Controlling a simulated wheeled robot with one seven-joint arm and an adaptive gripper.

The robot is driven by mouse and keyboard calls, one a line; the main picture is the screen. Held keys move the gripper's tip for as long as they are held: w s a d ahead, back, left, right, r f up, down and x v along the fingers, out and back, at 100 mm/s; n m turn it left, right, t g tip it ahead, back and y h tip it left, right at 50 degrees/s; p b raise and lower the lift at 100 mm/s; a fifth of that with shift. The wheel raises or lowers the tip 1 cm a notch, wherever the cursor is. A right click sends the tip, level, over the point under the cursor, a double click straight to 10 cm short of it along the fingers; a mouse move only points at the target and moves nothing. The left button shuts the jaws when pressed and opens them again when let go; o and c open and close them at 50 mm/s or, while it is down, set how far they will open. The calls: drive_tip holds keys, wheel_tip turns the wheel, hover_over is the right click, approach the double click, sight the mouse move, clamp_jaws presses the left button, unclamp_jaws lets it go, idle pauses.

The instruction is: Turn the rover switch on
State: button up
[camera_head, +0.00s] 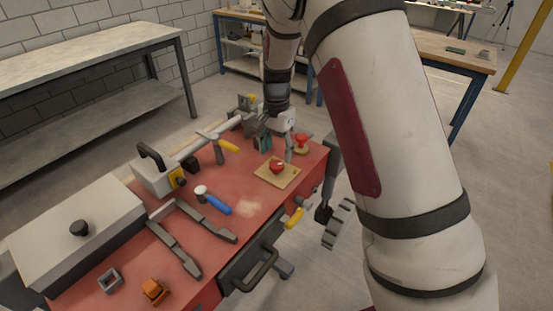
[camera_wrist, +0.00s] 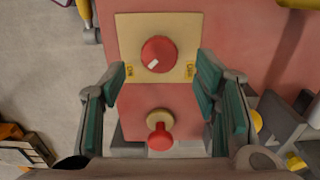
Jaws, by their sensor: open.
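The switch is a round red knob (camera_head: 277,167) on a square tan plate (camera_head: 262,173), lying on the red bench top. In the wrist view the knob (camera_wrist: 158,50) has a short white mark on its lower left side. The tan plate (camera_wrist: 135,30) carries a small yellow label on each side, too small to read surely. My gripper (camera_head: 276,145) is above the bench just behind the plate. In the wrist view, my gripper (camera_wrist: 162,80) is open, its green-padded fingers spread left and right of the knob, apart from it. Nothing is held.
A second red-topped piece (camera_head: 301,141) on a tan base stands beside my gripper. A yellow-handled tool (camera_head: 228,146), a blue-handled tool (camera_head: 217,205), a vice-like grey machine (camera_head: 155,175) and a grey box (camera_head: 75,240) crowd the left. Another table (camera_head: 465,62) stands behind.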

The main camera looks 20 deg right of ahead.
sight(276, 164)
wheel_tip(276, 164, up, 8)
drive_tip(key=shift+f, duration=0.25)
drive_tip(key=s+r+n+t+y, duration=0.15)
drive_tip(key=s+r+n, duration=0.35)
drive_tip(key=s+r, duration=0.9)
drive_tip(key=s+n+t+h, duration=0.1)
drive_tip(key=s+n+t, duration=0.2)
drive_tip(key=s, duration=1.5)
drive_tip(key=d+n, duration=0.1)
drive_tip(key=n, duration=0.2)
drive_tip(key=shift+s+f+h, duration=0.15)
drive_tip(key=shift+s+h, duration=0.2)
drive_tip(key=shift+s, duration=0.05)
